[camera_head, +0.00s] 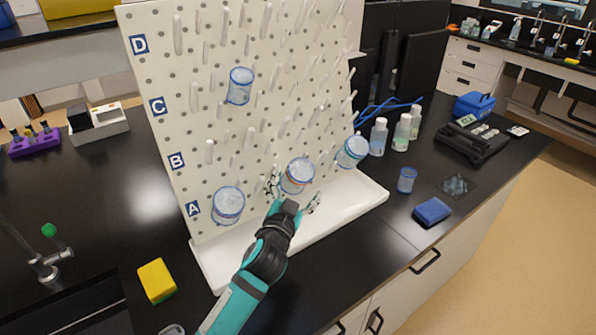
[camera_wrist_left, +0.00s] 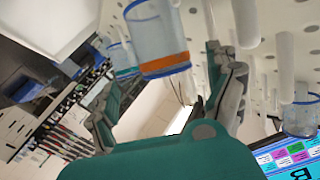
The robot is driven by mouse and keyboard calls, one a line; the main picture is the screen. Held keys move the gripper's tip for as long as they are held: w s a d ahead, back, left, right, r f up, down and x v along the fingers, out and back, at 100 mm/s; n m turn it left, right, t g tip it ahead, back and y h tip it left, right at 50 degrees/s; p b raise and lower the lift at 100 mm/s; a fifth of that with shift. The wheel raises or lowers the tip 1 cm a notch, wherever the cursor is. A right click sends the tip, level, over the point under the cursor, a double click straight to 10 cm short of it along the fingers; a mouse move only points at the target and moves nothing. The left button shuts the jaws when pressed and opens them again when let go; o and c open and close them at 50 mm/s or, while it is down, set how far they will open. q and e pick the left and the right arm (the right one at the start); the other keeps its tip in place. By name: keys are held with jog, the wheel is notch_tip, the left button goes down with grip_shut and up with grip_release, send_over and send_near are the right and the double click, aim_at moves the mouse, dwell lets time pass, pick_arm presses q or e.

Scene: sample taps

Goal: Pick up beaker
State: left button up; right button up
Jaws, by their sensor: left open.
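A clear beaker with a blue rim and an orange band (camera_head: 298,176) hangs on a peg of the white pegboard (camera_head: 150,75), in the lower middle. My left gripper (camera_head: 293,192) is open, with one finger on each side below and in front of this beaker. In the left wrist view the same beaker (camera_wrist_left: 156,40) shows beyond the open fingers (camera_wrist_left: 170,95), and I see no contact. Other beakers hang at the lower left (camera_head: 228,206), the right (camera_head: 353,151) and higher up (camera_head: 239,86). My right gripper is not in view.
A white drip tray (camera_head: 330,222) lies under the pegboard. Bottles (camera_head: 402,132), a small blue cup (camera_head: 407,180) and a blue sponge (camera_head: 432,211) stand to the right. A yellow sponge (camera_head: 157,280) and a tap (camera_head: 45,265) are at the left front.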

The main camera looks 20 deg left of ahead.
aim_at(301, 171)
pick_arm(q)
jog(key=shift+w+r, duration=0.15)
jog(key=shift+w, duration=0.4)
jog(key=shift+w+a+r+p, duration=0.1)
jog(key=shift+w+p, duration=0.15)
jog(key=shift+p, duration=0.05)
jog(key=w, duration=0.1)
jog(key=w+p, duration=0.1)
jog(key=w, duration=0.1)
jog(key=shift+w+a, duration=0.3)
jog(key=shift+w, duration=0.55)
jog(key=shift+s, duration=0.1)
jog(key=shift+c, duration=0.7)
jog(key=c, duration=1)
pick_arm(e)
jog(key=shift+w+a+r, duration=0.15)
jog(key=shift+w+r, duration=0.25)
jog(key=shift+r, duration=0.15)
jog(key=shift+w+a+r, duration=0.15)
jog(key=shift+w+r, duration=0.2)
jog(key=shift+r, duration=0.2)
pick_arm(q)
jog(key=shift+o, duration=0.2)
